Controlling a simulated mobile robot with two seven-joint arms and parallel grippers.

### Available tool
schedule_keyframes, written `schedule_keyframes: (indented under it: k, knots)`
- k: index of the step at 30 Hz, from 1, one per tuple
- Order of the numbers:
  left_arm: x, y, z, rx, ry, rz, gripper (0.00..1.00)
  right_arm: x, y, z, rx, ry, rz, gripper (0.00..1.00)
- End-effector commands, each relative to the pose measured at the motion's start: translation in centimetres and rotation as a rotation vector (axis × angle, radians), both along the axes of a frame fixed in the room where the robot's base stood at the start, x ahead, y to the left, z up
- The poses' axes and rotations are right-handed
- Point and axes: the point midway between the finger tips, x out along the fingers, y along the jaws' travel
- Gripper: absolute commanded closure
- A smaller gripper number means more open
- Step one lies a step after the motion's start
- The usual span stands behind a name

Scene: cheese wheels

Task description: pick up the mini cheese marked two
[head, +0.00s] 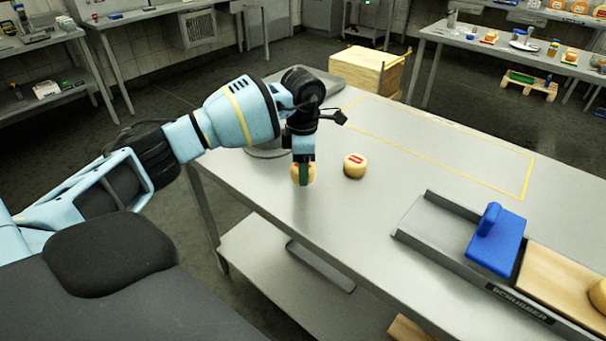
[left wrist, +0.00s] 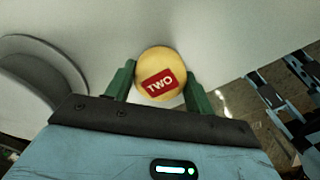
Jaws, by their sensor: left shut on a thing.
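The mini cheese marked two (left wrist: 160,64) is round and yellow, with a red label reading "TWO" in the left wrist view. My left gripper (left wrist: 160,85) is shut on it, with green fingers on both sides. In the head view my left gripper (head: 303,180) points down at the table's near edge, and the held cheese (head: 297,175) shows partly behind its finger. I cannot tell whether the cheese touches the table. Another small yellow cheese (head: 354,166) with a red mark sits on the table just to the right. My right gripper is not in view.
The steel table (head: 390,190) has a yellow-outlined area, clear inside. A tray marked "SCRUBBER" (head: 440,232) with a blue block (head: 495,240) and a wooden board (head: 560,283) stands at right. A round grey object (left wrist: 38,75) lies beside the gripper. A wooden crate (head: 368,70) stands behind.

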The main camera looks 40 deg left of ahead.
Motion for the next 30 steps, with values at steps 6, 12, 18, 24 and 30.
schedule_keyframes:
  k: [6, 12, 18, 24, 30]
  knots:
    - [-2.6, -3.2, 0.8, 0.001, -0.001, -0.008, 0.71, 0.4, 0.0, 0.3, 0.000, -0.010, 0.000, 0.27]
    - [-5.8, -7.3, 1.2, 0.000, 0.000, -0.007, 0.71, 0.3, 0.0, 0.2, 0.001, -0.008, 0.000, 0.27]
    - [-8.3, -10.4, 1.5, 0.000, 0.001, -0.005, 0.71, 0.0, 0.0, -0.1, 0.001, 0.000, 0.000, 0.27]
    - [-9.6, -12.1, 1.8, -0.001, 0.001, -0.002, 0.71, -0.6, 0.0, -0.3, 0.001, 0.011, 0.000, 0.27]
    - [-10.0, -12.6, 1.8, 0.000, 0.001, -0.001, 0.71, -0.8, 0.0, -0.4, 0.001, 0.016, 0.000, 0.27]
